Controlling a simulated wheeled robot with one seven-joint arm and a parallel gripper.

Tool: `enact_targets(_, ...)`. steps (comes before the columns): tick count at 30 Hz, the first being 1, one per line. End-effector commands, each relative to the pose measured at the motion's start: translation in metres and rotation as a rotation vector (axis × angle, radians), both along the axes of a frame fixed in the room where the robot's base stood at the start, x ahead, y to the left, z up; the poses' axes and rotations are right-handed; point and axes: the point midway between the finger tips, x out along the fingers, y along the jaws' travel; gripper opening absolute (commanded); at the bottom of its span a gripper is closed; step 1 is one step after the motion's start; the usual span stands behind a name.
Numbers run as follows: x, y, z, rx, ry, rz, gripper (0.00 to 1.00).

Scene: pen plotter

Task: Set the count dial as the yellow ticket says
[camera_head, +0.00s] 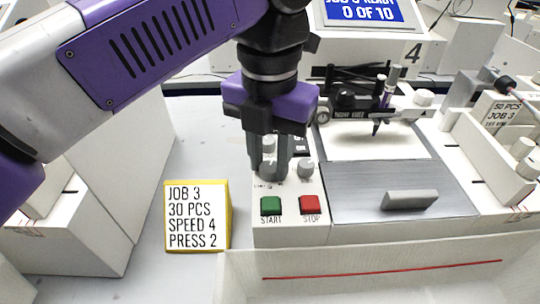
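The yellow-edged ticket (197,216) stands left of the plotter and reads JOB 3, 30 PCS, SPEED 4, PRESS 2. The plotter's control panel (290,228) has a green START button (271,206), a red STOP button (310,205) and grey knobs above them. My gripper (269,172) points down over the panel's left side, with its fingers either side of a grey knob (268,165). I cannot tell whether the fingers touch it. Its label and scale are mostly hidden. Another knob (305,168) sits just right of the gripper. The blue display (368,12) shows 0 OF 10.
A pen carriage (375,108) stands over the plotter's bed behind a grey cover with a handle (410,200). A white bin with a red line (385,270) is in front. Another machine at right carries a 50 PCS, JOB 3 ticket (502,113). The table left of the yellow ticket is partly clear.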

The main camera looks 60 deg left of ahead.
Motion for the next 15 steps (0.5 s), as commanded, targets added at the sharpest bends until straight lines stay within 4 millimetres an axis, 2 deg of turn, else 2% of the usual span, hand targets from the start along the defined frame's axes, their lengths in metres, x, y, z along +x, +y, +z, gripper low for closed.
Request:
enact_targets(2,0.0002,-0.0001,0.0002,0.0,0.0,0.0,0.0)
enact_targets(15,0.0005,0.0003,0.002,0.001,-0.002,-0.082,0.0)
